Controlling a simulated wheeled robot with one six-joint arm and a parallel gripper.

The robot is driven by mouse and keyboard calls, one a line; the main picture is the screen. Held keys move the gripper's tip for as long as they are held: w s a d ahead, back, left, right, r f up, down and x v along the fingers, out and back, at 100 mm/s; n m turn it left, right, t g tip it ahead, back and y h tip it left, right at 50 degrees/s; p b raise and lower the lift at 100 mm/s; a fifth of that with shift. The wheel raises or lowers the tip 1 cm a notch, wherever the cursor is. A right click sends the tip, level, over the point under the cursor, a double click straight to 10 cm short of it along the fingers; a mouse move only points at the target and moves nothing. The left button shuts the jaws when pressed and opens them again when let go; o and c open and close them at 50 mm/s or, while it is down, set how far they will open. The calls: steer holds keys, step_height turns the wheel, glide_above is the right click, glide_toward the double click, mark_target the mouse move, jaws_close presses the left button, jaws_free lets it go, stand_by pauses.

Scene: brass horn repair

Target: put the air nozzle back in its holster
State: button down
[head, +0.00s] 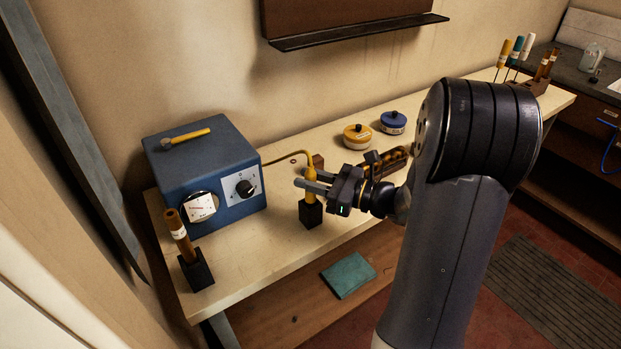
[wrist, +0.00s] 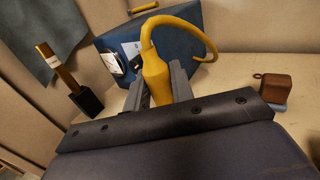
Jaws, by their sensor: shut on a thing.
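The air nozzle is yellow, with a curved yellow hose running from its top toward the blue box; its body (head: 310,190) is upright in the head view. My gripper (head: 309,184) is shut on the nozzle, with a finger on either side of its body. A small black block (head: 311,214), which looks like the holster, stands at the bench's front edge directly below the nozzle. The nozzle's lower end meets the block's top; I cannot tell how deep it sits. In the wrist view the nozzle (wrist: 156,75) stands between the fingers (wrist: 160,88), and the holster is hidden.
A blue box (head: 205,165) with a dial and knob stands left, a yellow-handled hammer (head: 185,138) on top. A brown-handled tool (head: 178,232) stands in another black block (head: 196,271). Two round tins (head: 357,137) (head: 393,122) and a brown rack (head: 388,163) are to the right.

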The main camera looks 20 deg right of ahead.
mark_target(312, 195)
steer(key=shift+f+b, duration=1.6)
steer(key=shift+f, duration=0.55)
steer(key=c, duration=1.1)
jaws_free()
steer(key=shift+c, duration=0.2)
steer(key=shift+s+d, duration=0.1)
steer(key=v, duration=1)
steer(key=shift+s+d, duration=0.2)
